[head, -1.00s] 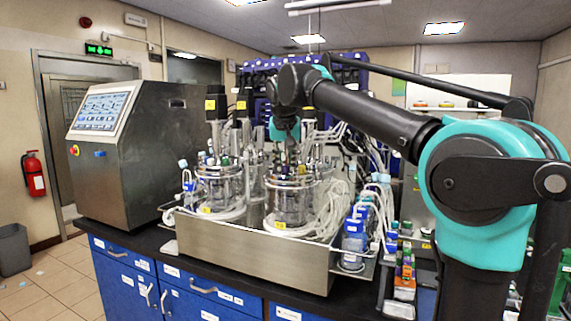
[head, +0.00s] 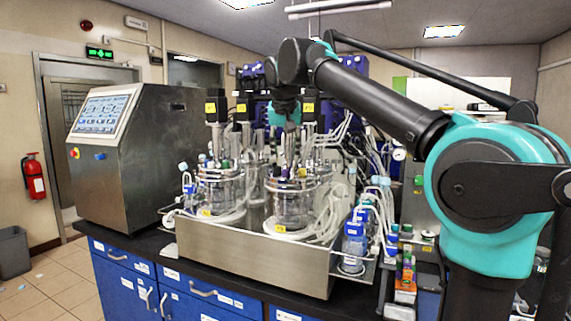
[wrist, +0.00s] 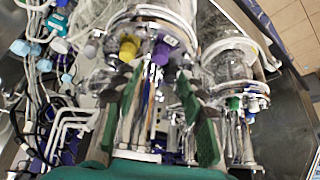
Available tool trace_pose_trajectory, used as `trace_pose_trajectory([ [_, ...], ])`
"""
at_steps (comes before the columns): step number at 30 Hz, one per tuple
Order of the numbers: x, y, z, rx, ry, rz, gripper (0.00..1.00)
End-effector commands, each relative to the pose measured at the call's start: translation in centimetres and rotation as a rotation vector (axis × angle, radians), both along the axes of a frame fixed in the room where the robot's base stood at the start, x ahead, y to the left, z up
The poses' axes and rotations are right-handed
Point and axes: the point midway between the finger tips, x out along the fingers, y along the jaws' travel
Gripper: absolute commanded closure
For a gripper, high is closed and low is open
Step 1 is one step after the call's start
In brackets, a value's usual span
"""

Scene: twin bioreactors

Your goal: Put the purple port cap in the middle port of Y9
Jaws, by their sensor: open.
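The purple port cap (wrist: 160,52) shows in the wrist view on the lid of a glass vessel, beside a yellow cap (wrist: 130,46). It looks upright on the head plate; whether it is fully seated, and in which port, I cannot tell. My gripper (wrist: 160,82) is open and empty, its green-padded fingers spread on either side with the cap just beyond the tips. In the head view the front right vessel (head: 290,207) stands below my wrist. Its yellow tag (head: 280,228) is too small to read, so I cannot confirm it as Y9.
A second vessel (head: 218,190) stands to the left in the same steel tray (head: 245,258). In the wrist view it has green and blue caps (wrist: 252,105). Tubes and motors crowd around the lids. A control console (head: 130,150) stands at left. Bottles (head: 354,243) stand at right.

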Motion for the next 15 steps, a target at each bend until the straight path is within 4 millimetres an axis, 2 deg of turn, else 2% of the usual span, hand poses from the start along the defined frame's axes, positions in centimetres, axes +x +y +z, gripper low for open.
trace_pose_trajectory([
  [1,-0.6,0.0,1.0,-0.001,0.000,0.002,0.59],
  [6,-2.1,-0.1,3.6,-0.001,0.000,0.002,0.59],
  [10,-2.7,-0.1,4.8,0.000,0.000,0.001,0.59],
  [15,-3.1,-0.2,5.4,0.000,0.000,0.000,0.59],
])
